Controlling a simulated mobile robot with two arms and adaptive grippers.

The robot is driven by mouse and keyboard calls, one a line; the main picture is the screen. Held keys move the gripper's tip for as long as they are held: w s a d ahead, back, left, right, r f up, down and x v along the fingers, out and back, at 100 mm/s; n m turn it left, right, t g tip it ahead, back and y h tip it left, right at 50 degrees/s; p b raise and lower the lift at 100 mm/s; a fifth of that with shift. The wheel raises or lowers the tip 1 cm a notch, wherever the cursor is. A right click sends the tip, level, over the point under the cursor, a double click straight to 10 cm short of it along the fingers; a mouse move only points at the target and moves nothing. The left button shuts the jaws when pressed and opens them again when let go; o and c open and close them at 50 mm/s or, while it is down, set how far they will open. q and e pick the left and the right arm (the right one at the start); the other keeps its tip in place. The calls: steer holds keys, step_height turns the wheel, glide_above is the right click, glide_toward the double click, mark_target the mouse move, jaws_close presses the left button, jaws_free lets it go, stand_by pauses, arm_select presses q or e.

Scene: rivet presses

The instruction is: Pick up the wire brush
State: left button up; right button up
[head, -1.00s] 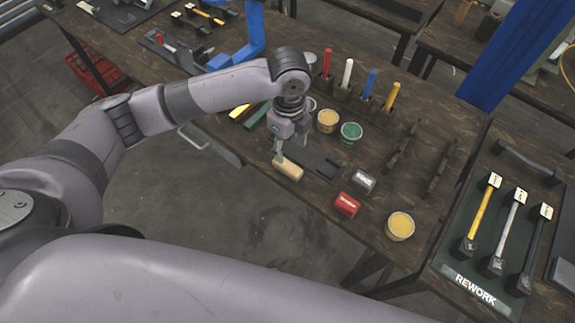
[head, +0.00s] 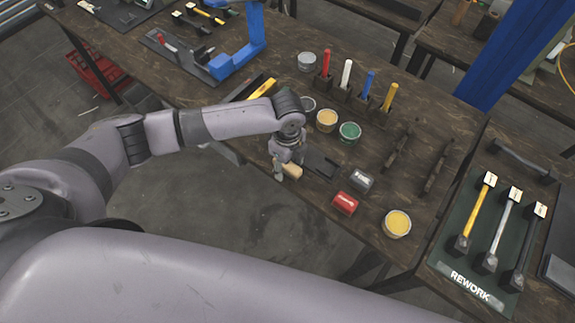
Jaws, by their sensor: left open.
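The wire brush appears to be the light wooden piece (head: 293,171) at the near edge of the dark wooden bench, beside a flat black plate (head: 321,163). My left gripper (head: 287,167) points down over it, with its fingers open and low at the brush. One finger shows on the near left side of the wood. The gripper hides part of the brush, so its bristles do not show and I cannot tell whether the fingers touch it. My right gripper is not in view.
Tan (head: 327,120) and green (head: 350,131) cups stand behind. Coloured upright handles stand farther back. A REWORK mat (head: 478,240) holds several hammers at right.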

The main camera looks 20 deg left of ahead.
arm_select(q)
steer(key=shift+f, duration=0.25)
stand_by(0.4)
steer(key=shift+c, duration=0.4)
jaws_close()
